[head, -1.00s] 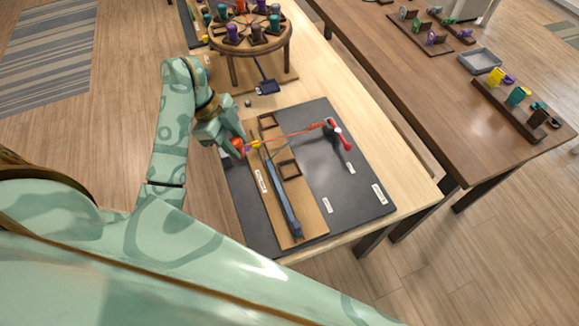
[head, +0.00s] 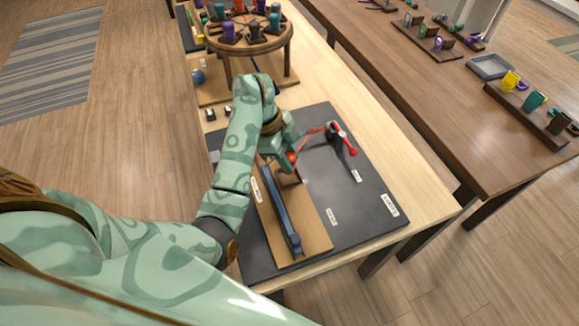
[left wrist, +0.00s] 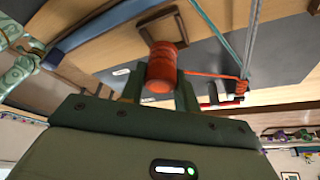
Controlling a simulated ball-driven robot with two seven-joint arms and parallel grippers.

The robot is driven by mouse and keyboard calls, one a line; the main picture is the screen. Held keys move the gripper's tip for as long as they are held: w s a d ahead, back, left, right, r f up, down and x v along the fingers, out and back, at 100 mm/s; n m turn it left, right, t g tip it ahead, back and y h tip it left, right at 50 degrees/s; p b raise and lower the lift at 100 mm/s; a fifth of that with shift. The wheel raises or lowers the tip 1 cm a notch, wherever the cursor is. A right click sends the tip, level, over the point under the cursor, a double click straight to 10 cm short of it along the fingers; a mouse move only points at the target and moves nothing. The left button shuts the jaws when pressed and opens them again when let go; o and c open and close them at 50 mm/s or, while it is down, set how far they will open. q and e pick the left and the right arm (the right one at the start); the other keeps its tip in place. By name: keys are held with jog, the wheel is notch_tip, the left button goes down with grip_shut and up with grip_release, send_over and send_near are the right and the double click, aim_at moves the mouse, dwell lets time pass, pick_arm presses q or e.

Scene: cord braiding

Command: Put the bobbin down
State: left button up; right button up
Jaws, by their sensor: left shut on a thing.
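The orange-red bobbin (head: 292,157) is held in my left gripper (head: 287,160) above the wooden board (head: 312,225). In the left wrist view the bobbin (left wrist: 162,66) sits between the two dark green fingers. An orange cord runs from it to a black stand with a red handle (head: 346,142). A small brown square frame (left wrist: 164,32) on the board is just beyond the bobbin in the left wrist view; I cannot tell whether they touch. My left arm hides the far part of the board. My right gripper does not show.
A blue bar (head: 281,212) lies along the board, which rests on a dark mat (head: 372,225). A round stand with several bobbins (head: 270,46) is at the back. The mat's right part is mostly clear. A brown table (head: 440,110) stands to the right with racks and a grey tray (head: 490,67).

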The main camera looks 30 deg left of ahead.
pick_arm(q)
jog(key=shift+f+b, duration=0.45)
jog(key=shift+f, duration=1.1)
jog(key=shift+f, duration=0.35)
jog(key=o, duration=1)
jog(key=shift+r, duration=0.15)
jog(key=p+v, duration=0.6)
jog(key=v, duration=0.6)
jog(key=shift+d+r, duration=0.1)
jog(key=shift+r, duration=0.15)
jog(key=shift+s, duration=0.1)
